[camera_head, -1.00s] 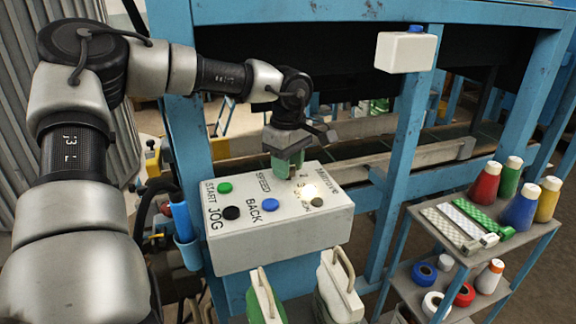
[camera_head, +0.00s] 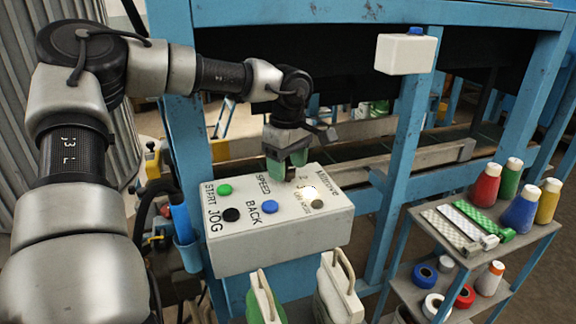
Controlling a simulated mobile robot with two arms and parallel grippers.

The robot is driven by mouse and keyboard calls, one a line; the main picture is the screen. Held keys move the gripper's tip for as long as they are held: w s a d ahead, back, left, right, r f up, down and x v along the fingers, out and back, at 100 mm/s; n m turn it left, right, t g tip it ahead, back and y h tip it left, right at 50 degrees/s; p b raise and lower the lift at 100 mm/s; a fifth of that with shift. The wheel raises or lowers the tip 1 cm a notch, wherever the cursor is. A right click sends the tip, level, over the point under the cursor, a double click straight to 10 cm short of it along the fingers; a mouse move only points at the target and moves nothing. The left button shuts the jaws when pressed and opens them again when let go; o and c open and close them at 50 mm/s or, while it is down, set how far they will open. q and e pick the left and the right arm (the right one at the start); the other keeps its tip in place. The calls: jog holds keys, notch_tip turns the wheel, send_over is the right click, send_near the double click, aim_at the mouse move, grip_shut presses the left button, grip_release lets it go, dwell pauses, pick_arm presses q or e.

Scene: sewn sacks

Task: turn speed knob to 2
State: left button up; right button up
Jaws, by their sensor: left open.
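A grey-white control box (camera_head: 285,250) is fixed to the blue frame, with its labelled panel facing up. The panel carries a green START button (camera_head: 225,189), a black JOG button (camera_head: 231,214), a blue BACK button (camera_head: 270,206) and a small lit light (camera_head: 310,192). The SPEED label and some numerals show near the panel's back edge. My left gripper (camera_head: 288,174), with green fingers, is open and points down over that back part beside the SPEED label. The speed knob is hidden behind or between the fingers; I cannot tell if they touch it. My right gripper is out of view.
A small white box with a blue button (camera_head: 405,53) hangs on the blue post. A grey shelf cart (camera_head: 425,228) at the right holds several thread cones and tape rolls. Two containers with handles (camera_head: 338,290) stand below the control box.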

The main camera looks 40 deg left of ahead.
aim_at(288, 168)
pick_arm(q)
notch_tip(288, 168, up, 10)
jog(key=shift+r, duration=0.15)
dwell(0.7)
